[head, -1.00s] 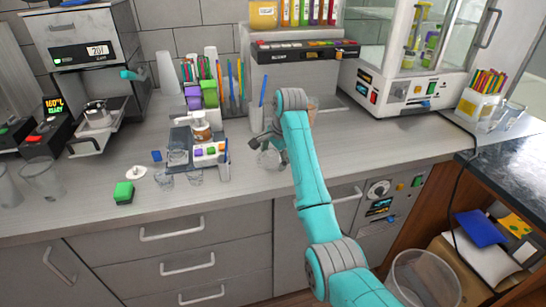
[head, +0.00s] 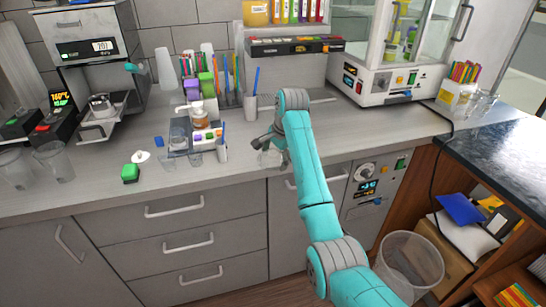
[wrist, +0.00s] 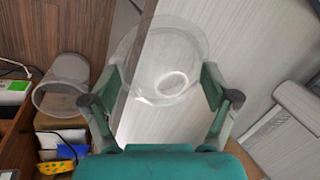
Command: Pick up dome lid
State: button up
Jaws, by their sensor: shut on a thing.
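The clear dome lid (wrist: 165,60) fills the upper middle of the wrist view, a see-through round shape with a ring on it. My gripper (wrist: 160,88) has one finger on each side of it and is shut on it. In the head view my gripper (head: 272,146) is at the front edge of the counter, left of my teal arm. The lid (head: 268,158) shows there only faintly below the fingers, and its exact outline is hard to see.
The counter (head: 120,190) carries a small sealer station (head: 200,135), a green button (head: 130,173) and clear cups (head: 52,162) at left. A cup with a blue straw (head: 251,105) stands behind my gripper. A clear bin (head: 410,265) is at lower right.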

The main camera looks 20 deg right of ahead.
jog(key=shift+s+f, duration=0.15)
jog(key=shift+s, duration=0.4)
jog(key=o, duration=0.8)
jog(key=shift+o, duration=0.3)
